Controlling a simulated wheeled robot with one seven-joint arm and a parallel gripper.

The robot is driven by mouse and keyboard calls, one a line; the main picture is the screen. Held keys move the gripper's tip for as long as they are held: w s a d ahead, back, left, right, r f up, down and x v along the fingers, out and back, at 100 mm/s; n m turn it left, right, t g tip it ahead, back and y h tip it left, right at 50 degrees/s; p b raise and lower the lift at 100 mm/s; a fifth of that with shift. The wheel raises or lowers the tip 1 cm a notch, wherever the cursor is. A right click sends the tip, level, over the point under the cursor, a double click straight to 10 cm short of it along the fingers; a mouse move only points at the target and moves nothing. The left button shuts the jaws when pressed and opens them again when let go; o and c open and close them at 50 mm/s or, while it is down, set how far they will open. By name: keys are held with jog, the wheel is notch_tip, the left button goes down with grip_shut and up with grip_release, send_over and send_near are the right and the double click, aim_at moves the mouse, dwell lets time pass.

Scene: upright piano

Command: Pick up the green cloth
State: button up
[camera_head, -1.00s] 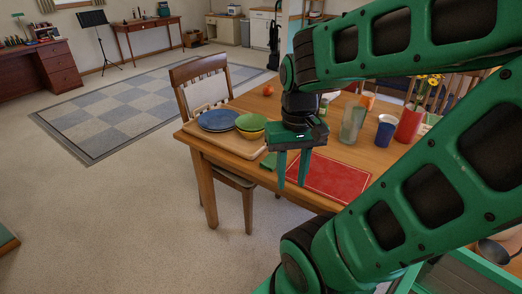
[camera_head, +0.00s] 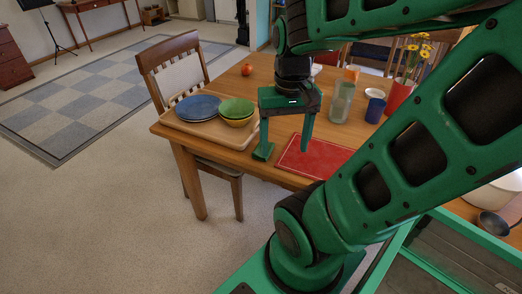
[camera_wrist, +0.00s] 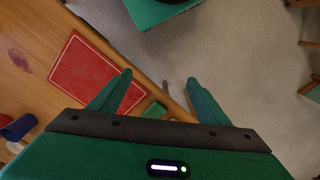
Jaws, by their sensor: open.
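The green cloth (camera_head: 263,152) is a small green piece lying at the front edge of the wooden table, partly behind my gripper's left finger in the head view. In the wrist view the green cloth (camera_wrist: 156,111) shows between the fingers, at the table edge, with its lower part hidden by my gripper. My gripper (camera_head: 288,147) points down above the table edge, its fingers spread and empty. In the wrist view my gripper (camera_wrist: 159,79) also has nothing between its fingertips. I cannot tell the exact height above the cloth.
A red mat (camera_head: 313,157) lies right of the cloth. A wooden tray (camera_head: 190,128) with blue plates (camera_head: 198,107) and a green-and-yellow bowl (camera_head: 236,110) stands left. A glass (camera_head: 341,103), blue cup (camera_head: 375,110) and red vase (camera_head: 398,97) stand farther right. A chair (camera_head: 170,60) is at the table's left.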

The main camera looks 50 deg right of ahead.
jog(key=w+d+f+m, duration=0.3)
jog(key=w+d+f, duration=0.15)
jog(key=w, duration=0.45)
jog(key=w+d+f+m, duration=0.3)
jog(key=w+d+f, duration=0.15)
jog(key=w, duration=0.45)
jog(key=shift+s+d+f, duration=0.1)
jog(key=shift+d+f, duration=0.05)
jog(key=shift+f, duration=1.5)
jog(key=shift+s+d+f, duration=0.1)
jog(key=shift+d+f, duration=0.05)
jog(key=shift+f, duration=1.55)
jog(key=shift+s+d+f, duration=0.1)
jog(key=shift+d+f, duration=0.05)
jog(key=shift+f, duration=1.5)
jog(key=c, duration=1.1)
